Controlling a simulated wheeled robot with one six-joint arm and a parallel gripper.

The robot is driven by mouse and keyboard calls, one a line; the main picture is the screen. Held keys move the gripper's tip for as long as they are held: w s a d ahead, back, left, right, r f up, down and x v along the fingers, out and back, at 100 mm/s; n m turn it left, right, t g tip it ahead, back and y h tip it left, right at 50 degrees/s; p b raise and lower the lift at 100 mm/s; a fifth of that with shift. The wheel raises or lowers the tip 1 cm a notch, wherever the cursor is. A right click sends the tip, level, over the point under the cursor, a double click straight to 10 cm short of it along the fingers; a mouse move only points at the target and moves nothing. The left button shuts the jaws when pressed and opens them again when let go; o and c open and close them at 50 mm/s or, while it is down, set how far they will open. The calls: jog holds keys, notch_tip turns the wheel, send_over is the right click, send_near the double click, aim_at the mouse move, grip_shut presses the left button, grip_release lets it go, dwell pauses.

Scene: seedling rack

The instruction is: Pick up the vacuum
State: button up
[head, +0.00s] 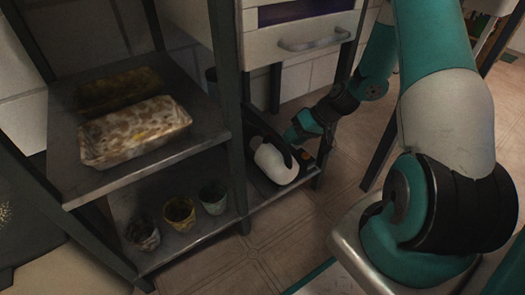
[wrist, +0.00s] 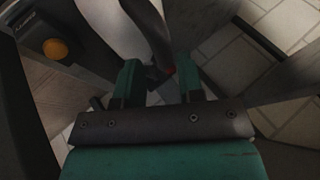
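The vacuum, a handheld one with a white body (head: 272,163) and black parts, lies on the lower shelf at the right end of the rack. In the wrist view its white body (wrist: 108,26) is at the top, with a curved dark handle (wrist: 153,34) beside it. A small red spot shows near the handle's lower end. My gripper (wrist: 159,78) has its two green fingers apart, with the handle's lower end showing between them. I see no finger clearly pressing on it. In the head view my gripper (head: 303,131) is right at the vacuum, its fingertips partly hidden.
A speckled tray (head: 135,131) sits on the rack's upper shelf (head: 75,186). Several small pots, one of them green (head: 214,198), stand on the lower shelf. A dark rack post (head: 232,120) is left of the vacuum. A drawer (head: 300,45) is behind. Tiled floor (head: 275,255) lies open in front.

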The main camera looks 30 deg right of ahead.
aim_at(284, 146)
jog(key=b+x, duration=0.3)
jog(key=x, duration=0.1)
jog(key=shift+a+f, duration=0.1)
jog(key=shift+f, duration=0.3)
jog(key=shift+r, duration=0.1)
jog(key=shift+c, duration=0.2)
grip_shut()
dwell(0.7)
jog(key=shift+r, duration=0.1)
